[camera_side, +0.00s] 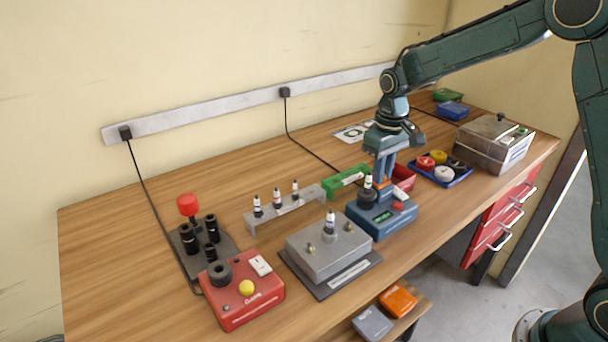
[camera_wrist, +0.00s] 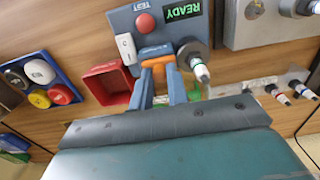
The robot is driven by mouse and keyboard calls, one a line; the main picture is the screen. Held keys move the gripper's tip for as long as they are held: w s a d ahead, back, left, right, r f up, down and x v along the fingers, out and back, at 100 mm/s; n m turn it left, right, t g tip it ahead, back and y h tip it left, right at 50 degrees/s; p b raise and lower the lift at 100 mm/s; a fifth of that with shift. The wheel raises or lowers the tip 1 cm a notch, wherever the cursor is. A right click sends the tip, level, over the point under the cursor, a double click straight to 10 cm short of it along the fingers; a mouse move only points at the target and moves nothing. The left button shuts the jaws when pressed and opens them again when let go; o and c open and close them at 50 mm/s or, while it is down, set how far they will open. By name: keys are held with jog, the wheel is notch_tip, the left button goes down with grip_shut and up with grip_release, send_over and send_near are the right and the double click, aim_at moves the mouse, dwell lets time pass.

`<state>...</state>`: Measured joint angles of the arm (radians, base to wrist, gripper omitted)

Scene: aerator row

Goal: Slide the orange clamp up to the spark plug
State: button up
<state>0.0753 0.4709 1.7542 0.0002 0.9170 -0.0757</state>
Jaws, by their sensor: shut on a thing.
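The blue tester (camera_side: 383,222) stands on the bench and its green display reads READY in the wrist view (camera_wrist: 184,11). The spark plug (camera_side: 368,181) stands upright in a dark round socket on it; its white tip shows in the wrist view (camera_wrist: 202,73). My gripper (camera_wrist: 159,82) points down over the tester, shut on the orange clamp (camera_wrist: 156,57). In the side view the clamp (camera_side: 383,185) is partly hidden by my fingers. The clamp is beside the plug; my finger hides whether a gap remains between them.
A red bin (camera_wrist: 106,84) and a blue tray (camera_side: 440,172) of coloured round parts lie beside the tester. A grey plug block (camera_side: 325,250), a plug rack (camera_side: 285,209) and a green holder (camera_side: 346,181) are close by. Bare bench shows at the left.

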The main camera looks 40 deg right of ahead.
jog(key=shift+a, duration=0.65)
jog(key=o, duration=0.6)
jog(key=shift+o, duration=0.2)
notch_tip(320, 180, up, 8)
dwell(0.6)
